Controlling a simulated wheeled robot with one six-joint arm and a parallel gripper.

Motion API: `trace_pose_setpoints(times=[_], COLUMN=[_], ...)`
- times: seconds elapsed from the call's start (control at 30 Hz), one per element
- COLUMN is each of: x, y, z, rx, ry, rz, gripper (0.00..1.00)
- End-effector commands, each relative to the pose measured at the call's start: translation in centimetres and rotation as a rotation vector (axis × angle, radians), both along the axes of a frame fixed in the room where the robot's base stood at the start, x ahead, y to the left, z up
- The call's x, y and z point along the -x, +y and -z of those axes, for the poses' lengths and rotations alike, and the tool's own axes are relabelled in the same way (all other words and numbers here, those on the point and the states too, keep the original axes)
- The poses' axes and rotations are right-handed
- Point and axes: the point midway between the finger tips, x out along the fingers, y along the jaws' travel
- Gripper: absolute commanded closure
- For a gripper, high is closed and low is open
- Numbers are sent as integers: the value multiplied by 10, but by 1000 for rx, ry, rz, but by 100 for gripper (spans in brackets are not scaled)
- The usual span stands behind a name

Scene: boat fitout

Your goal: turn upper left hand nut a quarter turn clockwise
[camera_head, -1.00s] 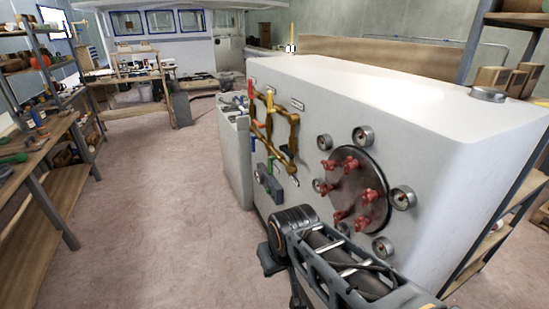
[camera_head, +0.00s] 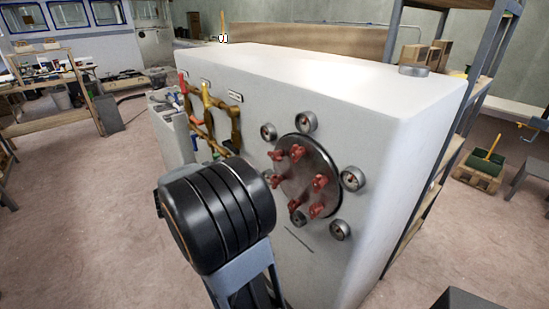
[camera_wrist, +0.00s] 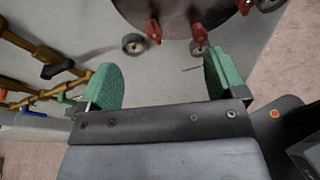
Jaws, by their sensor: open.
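A dark round plate (camera_head: 305,170) is on the side of a large white tank (camera_head: 380,130). Several red wing nuts sit around it; the upper left nut (camera_head: 275,156) is partly beside another upper nut (camera_head: 297,152). In the head view my gripper is hidden behind my arm.
Round grey fittings (camera_head: 352,178) ring the plate. Brass pipes with coloured handles (camera_head: 208,110) stand out from the tank at left; they also show at left in the wrist view (camera_wrist: 30,45). Shelving (camera_head: 440,160) stands right of the tank. Open floor lies to the left.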

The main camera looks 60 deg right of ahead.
Motion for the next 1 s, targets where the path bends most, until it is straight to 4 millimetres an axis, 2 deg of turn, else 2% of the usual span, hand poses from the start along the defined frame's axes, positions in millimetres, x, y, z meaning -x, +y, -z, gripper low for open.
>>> trace_pose_setpoints(times=[0.1,0.3,0.8,1.0], x=[-10,-14,15,23], y=[-21,-43,-129,-153], z=[-7,-14,-15,-14], rx=[94,162,164,164], ry=[148,253,257,256], rz=[-27,-42,-41,-44], gripper=[11,11,11,11])
